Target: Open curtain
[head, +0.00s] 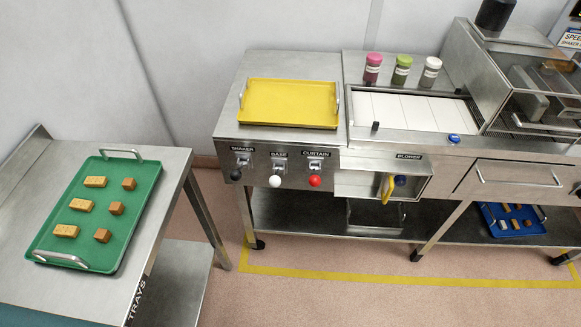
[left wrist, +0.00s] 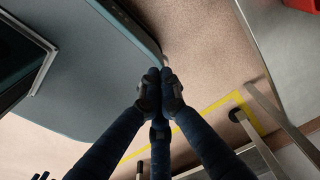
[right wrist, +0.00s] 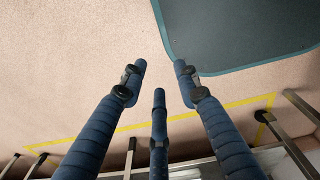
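The lever labelled CURTAIN has a red ball knob (head: 314,181) that hangs low on the front panel of the steel bench. To its left are the BASE lever with a white knob (head: 275,181) and the SHAKER lever with a black knob (head: 236,174). Which part is the curtain itself I cannot tell. Neither gripper shows in the head view. In the left wrist view my left gripper (left wrist: 161,76) has its fingertips together, with nothing seen between them. In the right wrist view my right gripper (right wrist: 160,68) is open and empty, its fingers spread over the floor.
A yellow tray (head: 246,101) lies on the bench above the levers. White panels (head: 389,111) and several shaker jars (head: 402,70) are right of it. A green tray (head: 134,207) with several blocks lies on the left table (head: 172,163). Floor between is clear.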

